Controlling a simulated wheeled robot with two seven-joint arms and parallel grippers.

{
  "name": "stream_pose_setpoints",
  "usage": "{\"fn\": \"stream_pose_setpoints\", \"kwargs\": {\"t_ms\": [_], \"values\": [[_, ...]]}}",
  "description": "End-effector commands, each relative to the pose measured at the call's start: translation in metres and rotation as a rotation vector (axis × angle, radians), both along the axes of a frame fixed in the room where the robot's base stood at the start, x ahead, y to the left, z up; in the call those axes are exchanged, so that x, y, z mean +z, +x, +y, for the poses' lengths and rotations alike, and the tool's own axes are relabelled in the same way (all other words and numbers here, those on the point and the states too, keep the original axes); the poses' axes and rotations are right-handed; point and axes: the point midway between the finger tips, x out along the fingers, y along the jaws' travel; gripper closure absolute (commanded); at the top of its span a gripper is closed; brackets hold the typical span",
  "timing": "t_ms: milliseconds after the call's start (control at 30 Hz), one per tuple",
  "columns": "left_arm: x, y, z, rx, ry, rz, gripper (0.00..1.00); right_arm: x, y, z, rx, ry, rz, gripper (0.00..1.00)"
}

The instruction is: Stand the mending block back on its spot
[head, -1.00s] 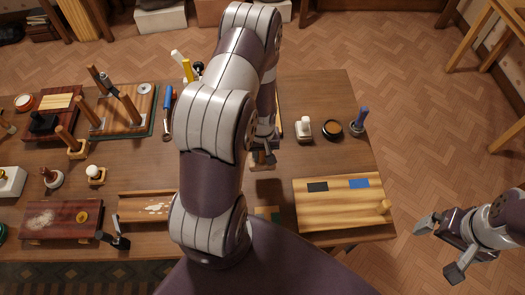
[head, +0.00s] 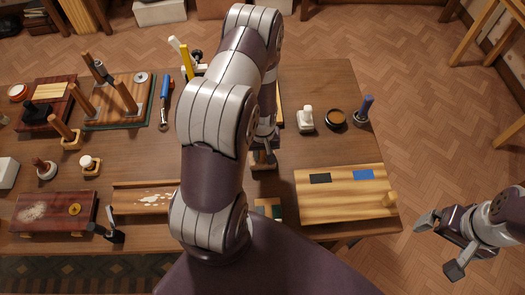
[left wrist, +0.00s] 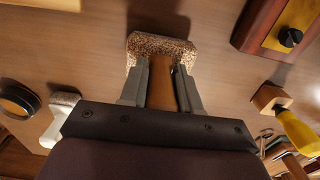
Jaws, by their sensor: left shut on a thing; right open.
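A block with a wooden handle and a speckled, cork-like end (left wrist: 160,46), which looks like the mending block, is between my left fingers in the left wrist view. My left gripper (left wrist: 174,88) is shut on its handle. In the head view, my left gripper (head: 264,150) is low over the table's middle, partly hidden by my own arm. A wooden piece (head: 262,168) shows just under it. I cannot tell whether the block touches the table. The block's spot is not clearly marked. My right gripper (head: 440,245) is open and empty, off the table's right side.
A pale board (head: 345,207) with black and blue patches lies at the table's front right. A white bottle (head: 306,119), a dark round tin (head: 336,118) and a blue-handled item (head: 363,109) stand behind it. The table's left half is crowded. Bare wood shows around the bottle.

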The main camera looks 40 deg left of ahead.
Motion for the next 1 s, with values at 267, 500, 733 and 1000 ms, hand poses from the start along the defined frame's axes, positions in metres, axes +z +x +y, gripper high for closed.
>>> {"fn": "stream_pose_setpoints", "kwargs": {"t_ms": [267, 500, 733, 1000], "values": [[0.0, 0.0, 0.0, 0.0, 0.0, 0.0, 1.0, 0.002, 0.0, 0.0, 0.0, 0.0, 0.0, 0.0], [-0.001, 0.0, 0.0, 0.0, 0.0, 0.0, 1.0, 0.001, 0.0, 0.0, 0.0, 0.0, 0.0, 0.0], [-0.005, 0.0, 0.0, 0.0, 0.0, 0.0, 1.0, -0.003, 0.0, 0.0, 0.0, 0.0, 0.0, 0.0], [-0.011, 0.0, 0.0, 0.0, 0.0, 0.0, 1.0, -0.007, 0.0, 0.0, 0.0, 0.0, 0.0, 0.0]]}}
